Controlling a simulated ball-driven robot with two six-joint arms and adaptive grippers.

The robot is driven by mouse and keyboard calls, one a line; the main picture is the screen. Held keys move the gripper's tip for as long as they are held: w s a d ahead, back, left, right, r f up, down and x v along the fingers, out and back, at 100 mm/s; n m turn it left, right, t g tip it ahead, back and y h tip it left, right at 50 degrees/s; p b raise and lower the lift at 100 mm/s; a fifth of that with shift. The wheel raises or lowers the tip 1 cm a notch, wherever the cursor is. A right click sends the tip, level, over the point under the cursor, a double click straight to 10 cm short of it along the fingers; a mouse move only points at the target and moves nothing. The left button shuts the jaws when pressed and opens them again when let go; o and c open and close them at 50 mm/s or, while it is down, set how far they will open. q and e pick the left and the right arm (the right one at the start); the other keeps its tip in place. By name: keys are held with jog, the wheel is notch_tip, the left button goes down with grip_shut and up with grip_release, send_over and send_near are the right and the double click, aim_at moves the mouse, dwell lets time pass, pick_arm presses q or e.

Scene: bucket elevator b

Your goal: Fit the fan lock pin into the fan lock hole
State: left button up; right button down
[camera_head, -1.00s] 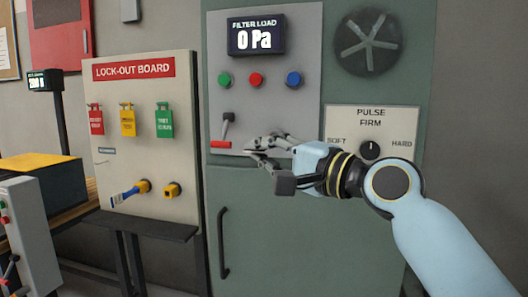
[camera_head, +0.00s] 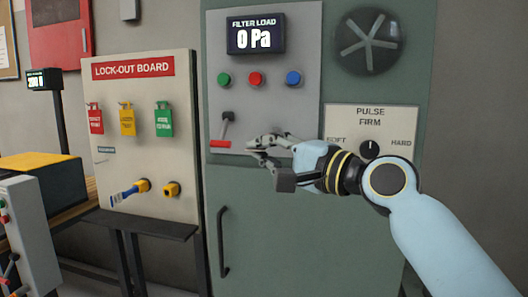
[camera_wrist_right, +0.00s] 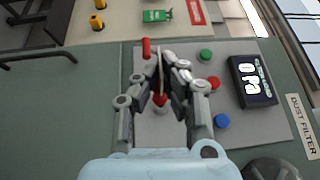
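My right gripper (camera_head: 258,152) is in front of the lower part of the grey control panel (camera_head: 300,110), just right of a lever with a red handle (camera_head: 220,143). In the right wrist view the gripper (camera_wrist_right: 168,66) has its fingers close together around a thin pale shaft with a red knob (camera_wrist_right: 160,99), which looks like the fan lock pin. The shaft points towards the lever side of the panel. I cannot make out the fan lock hole; the fingers may cover it. My left gripper is not in view.
The lock-out board (camera_head: 135,72) with coloured tags and yellow sockets stands left of the green cabinet (camera_head: 270,230). Panel buttons, a round fan grille (camera_head: 368,42) and a pulse dial (camera_head: 370,149) surround the gripper. Space below the gripper is clear.

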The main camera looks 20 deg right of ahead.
jog(key=shift+w+d+b, duration=0.2)
jog(key=shift+w+d, duration=0.3)
jog(key=shift+w, duration=0.2)
jog(key=shift+w+d+b, duration=0.2)
jog(key=shift+w+d, duration=0.3)
jog(key=shift+w, duration=0.2)
jog(key=c, duration=1.4)
grip_release()
jog(key=shift+s, duration=0.1)
jog(key=v, duration=1.1)
jog(key=shift+s+d, duration=0.2)
jog(key=shift+s, duration=0.15)
